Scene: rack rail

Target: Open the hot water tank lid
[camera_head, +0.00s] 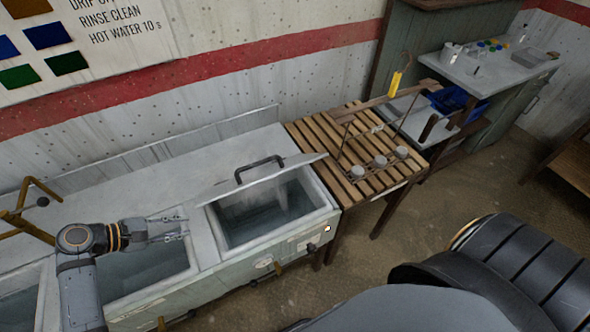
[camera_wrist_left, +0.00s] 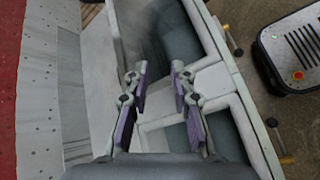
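The hot water tank (camera_head: 322,228) is the right-hand basin of the pale trough, with water showing inside. Its grey-white lid (camera_head: 222,189) is raised and tilted up along the back edge, so the front of the basin is uncovered. A dark bar handle (camera_head: 258,168) stands on the lid. My left gripper (camera_head: 186,228) is to the left of this tank, above the neighbouring basin near the divider, apart from the lid and handle. In the left wrist view the gripper (camera_wrist_left: 157,78) is open, with nothing between its fingers. My right gripper is not in view.
A slatted wooden table (camera_head: 300,131) with a wire rack stands right of the tank. An open middle basin (camera_head: 140,272) lies under my left gripper. Brass-coloured bars (camera_head: 30,225) stick up at the far left. Taps (camera_head: 278,268) jut from the trough's front.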

